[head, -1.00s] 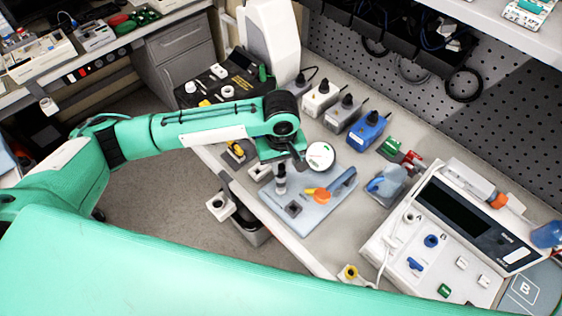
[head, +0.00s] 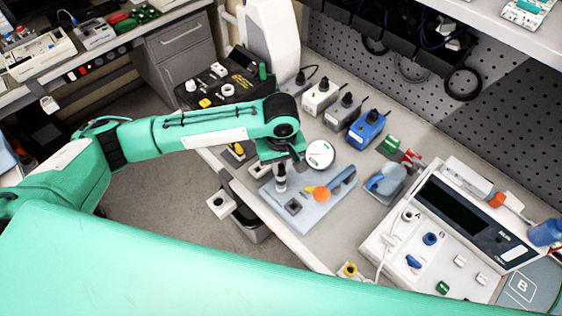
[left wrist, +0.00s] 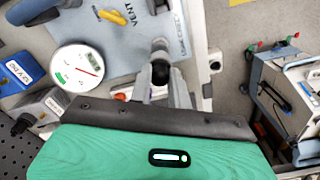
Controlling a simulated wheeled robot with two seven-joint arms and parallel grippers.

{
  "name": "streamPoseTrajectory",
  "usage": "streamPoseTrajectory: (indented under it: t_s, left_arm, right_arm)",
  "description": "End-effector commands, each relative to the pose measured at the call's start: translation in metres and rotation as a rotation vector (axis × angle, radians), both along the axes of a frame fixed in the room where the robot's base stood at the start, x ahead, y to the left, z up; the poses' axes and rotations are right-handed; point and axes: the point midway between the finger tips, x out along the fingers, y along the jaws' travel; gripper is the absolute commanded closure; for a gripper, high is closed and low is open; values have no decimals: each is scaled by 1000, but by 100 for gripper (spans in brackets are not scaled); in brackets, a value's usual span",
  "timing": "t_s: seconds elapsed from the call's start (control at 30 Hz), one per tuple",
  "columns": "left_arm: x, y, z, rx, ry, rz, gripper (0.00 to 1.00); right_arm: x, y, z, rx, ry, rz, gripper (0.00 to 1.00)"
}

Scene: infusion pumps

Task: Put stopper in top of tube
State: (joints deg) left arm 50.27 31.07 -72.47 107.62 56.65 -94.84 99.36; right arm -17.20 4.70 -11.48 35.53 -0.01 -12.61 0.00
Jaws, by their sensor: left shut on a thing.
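A grey upright tube-like piece (head: 280,178) stands right below the gripper in the head view. I cannot tell whether the dark piece touches it. The tray, marked "VENT" in the left wrist view (left wrist: 90,32), also carries an orange and yellow part (head: 321,194). My right gripper is not in view.
A round white gauge (head: 320,154) stands close beside the gripper. Boxes with black knobs, including a blue one (head: 367,130), line the back. A pump unit (head: 450,225) with a dark screen stands at right. The bench's front edge is close to the tray.

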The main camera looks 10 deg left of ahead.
Motion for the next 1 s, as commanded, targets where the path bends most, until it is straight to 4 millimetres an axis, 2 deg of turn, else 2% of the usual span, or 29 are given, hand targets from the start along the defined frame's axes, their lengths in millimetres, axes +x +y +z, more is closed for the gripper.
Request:
streamPoseTrajectory:
  t_s: [0.33, 0.37, 0.47, 0.5, 0.7, 0.8, 1.0]
  left_arm:
    - [0, 0, -1, 0, 0, 0, 100]
    - [0, 0, -1, 0, 0, 0, 80]
    - [0, 0, -1, 0, 0, 0, 60]
    - [0, 0, -1, 0, 0, 0, 56]
    - [0, 0, -1, 0, 0, 0, 54]
    - [0, 0, -1, 0, 0, 0, 34]
    - [0, 0, -1, 0, 0, 0, 34]
  right_arm:
    - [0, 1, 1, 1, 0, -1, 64]
    - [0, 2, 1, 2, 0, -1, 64]
    - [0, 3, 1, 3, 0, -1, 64]
    - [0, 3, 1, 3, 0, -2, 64]
    - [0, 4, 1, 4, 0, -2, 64]
    - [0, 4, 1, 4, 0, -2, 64]
    - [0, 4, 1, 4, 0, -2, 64]
